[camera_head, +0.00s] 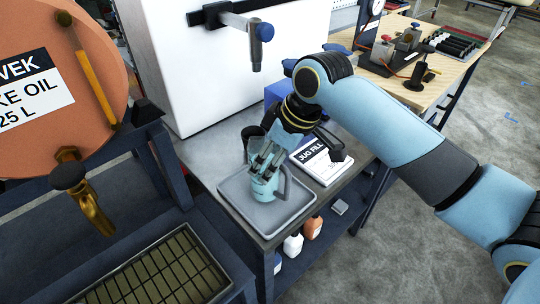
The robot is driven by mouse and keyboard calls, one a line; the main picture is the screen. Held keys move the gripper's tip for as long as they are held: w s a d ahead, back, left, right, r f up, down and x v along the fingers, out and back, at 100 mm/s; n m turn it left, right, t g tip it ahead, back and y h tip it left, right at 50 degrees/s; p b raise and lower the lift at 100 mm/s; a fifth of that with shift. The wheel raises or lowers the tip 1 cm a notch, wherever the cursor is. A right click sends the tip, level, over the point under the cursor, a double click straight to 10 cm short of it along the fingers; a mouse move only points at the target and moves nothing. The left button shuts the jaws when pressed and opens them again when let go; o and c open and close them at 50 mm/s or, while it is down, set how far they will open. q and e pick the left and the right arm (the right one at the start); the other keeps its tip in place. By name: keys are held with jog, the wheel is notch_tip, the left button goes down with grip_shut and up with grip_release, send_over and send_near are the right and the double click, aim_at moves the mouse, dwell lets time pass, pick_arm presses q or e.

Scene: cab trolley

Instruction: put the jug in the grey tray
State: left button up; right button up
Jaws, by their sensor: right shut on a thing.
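A light blue-grey jug (265,187) with a dark handle on its right side stands upright over the grey tray (238,204), at the tray's back part. I cannot tell whether its base touches the tray floor. My right gripper (264,168) comes down from above and is shut on the jug, its fingers at the jug's upper part. The gripper hides some of the jug's rim. The tray lies on the grey trolley top, with its front and left parts bare. My left gripper is not in view.
A "JUG FILL" sign (318,160) lies right of the tray. A white tank (205,75) with a tap (256,50) rises behind. An orange oil drum (60,85) with a brass tap (85,200) is at left, above a grated drip pan (160,272). Bottles (293,243) stand on the lower shelf.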

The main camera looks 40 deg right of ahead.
jog(key=o, duration=1.7)
jog(key=shift+f, duration=0.1)
jog(key=v, duration=1.2)
